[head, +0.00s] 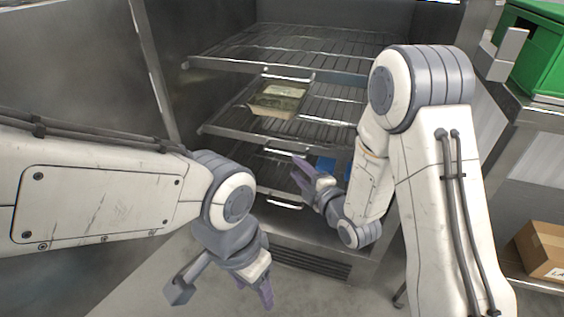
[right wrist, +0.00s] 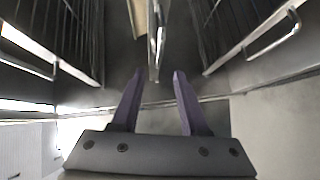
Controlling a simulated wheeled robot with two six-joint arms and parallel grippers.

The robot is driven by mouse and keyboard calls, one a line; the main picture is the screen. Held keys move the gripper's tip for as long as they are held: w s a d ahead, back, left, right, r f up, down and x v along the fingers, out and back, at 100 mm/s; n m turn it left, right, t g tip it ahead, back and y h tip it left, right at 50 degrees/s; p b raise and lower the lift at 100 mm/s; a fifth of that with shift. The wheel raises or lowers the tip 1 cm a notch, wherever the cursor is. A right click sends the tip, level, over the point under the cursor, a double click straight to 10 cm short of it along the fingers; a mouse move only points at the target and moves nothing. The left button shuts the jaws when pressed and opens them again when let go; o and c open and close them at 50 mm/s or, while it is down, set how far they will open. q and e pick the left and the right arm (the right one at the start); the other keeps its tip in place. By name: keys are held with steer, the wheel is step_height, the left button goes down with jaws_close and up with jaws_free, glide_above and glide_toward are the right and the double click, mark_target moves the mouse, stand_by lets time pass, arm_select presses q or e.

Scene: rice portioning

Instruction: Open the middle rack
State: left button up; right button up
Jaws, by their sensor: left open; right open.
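The middle rack (head: 230,130) is a wire shelf inside the metal cabinet, with a bar handle on its front edge. A shallow container of greenish-brown contents (head: 278,99) sits on it. My right gripper (head: 298,170) is in front of the cabinet, below the middle rack's front edge in the head view. In the right wrist view its purple fingers (right wrist: 154,75) are apart and empty, and a rack handle (right wrist: 157,42) lies ahead, roughly between the fingertips. Contact cannot be told. My left gripper (head: 265,293) is open and empty, low above the floor.
The top rack (head: 222,66) is above and a lower rack with a handle (head: 283,204) is below. A blue item (head: 326,165) shows behind my right gripper. A green bin (head: 540,50) and a cardboard box (head: 543,250) stand at the right.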

mark_target(282, 152)
steer(key=b+x, duration=0.1)
steer(key=x, duration=0.8)
steer(key=shift+w+a, duration=0.15)
steer(key=shift+w, duration=0.2)
jaws_close()
stand_by(0.9)
